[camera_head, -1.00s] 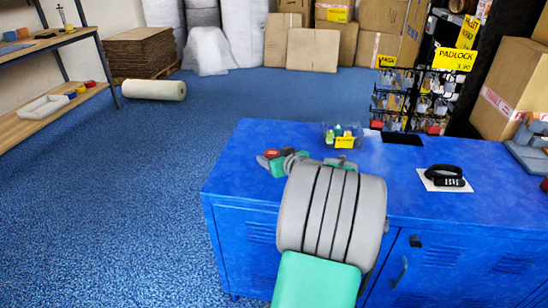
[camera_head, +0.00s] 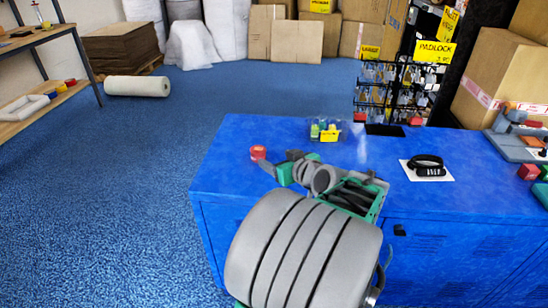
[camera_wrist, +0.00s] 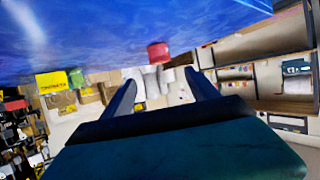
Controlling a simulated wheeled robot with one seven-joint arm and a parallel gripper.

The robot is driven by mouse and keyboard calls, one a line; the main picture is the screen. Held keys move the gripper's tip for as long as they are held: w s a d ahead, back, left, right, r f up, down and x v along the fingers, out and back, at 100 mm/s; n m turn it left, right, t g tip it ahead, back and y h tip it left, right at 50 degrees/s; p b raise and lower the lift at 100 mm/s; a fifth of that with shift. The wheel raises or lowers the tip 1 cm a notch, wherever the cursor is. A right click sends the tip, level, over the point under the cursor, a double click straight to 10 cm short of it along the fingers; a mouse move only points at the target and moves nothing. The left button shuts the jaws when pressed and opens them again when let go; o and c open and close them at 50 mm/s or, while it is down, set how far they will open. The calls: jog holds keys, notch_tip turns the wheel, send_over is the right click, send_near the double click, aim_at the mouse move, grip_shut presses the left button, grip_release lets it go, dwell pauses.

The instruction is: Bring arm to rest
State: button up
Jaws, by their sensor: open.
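My arm reaches over the blue counter (camera_head: 235,170) in the head view, its large grey segment in the foreground. My gripper (camera_head: 268,167) is at the arm's far end, low over the counter's left part. The wrist view shows my gripper (camera_wrist: 160,78) with its two dark fingers apart and nothing between them. A small red roll-like thing (camera_head: 258,153) lies on the counter just beyond the fingertips. It also shows in the wrist view as a red thing (camera_wrist: 158,52), apart from the fingers.
A clear bin (camera_head: 340,131) with small yellow and green items stands at the counter's back. A black coil (camera_head: 427,166) lies on a white sheet to the right. A padlock rack (camera_head: 400,90) stands behind. Blue floor (camera_head: 110,190) to the left is open.

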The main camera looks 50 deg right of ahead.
jog(key=w+a+r+n+g+y+p, duration=0.1)
jog(key=w+a+r+p, duration=0.1)
jog(key=a+p, duration=0.25)
jog(key=w+a+r+n+g+y+p, duration=0.1)
jog(key=w+a+r+y+p, duration=0.15)
jog(key=a, duration=0.35)
jog(key=s+a+r+g+p, duration=0.2)
jog(key=s+a+r+p, duration=0.1)
jog(key=a+p, duration=0.2)
jog(key=s+a+r+n+g+p, duration=0.1)
jog(key=s+a+r+g+p, duration=0.2)
jog(key=a, duration=0.7)
jog(key=s+a+r+g+p, duration=0.2)
jog(key=s+a+r+p, duration=0.1)
jog(key=a+r+p, duration=0.2)
jog(key=a+p, duration=0.2)
jog(key=shift+a+r, duration=0.25)
jog(key=shift+a, duration=0.15)
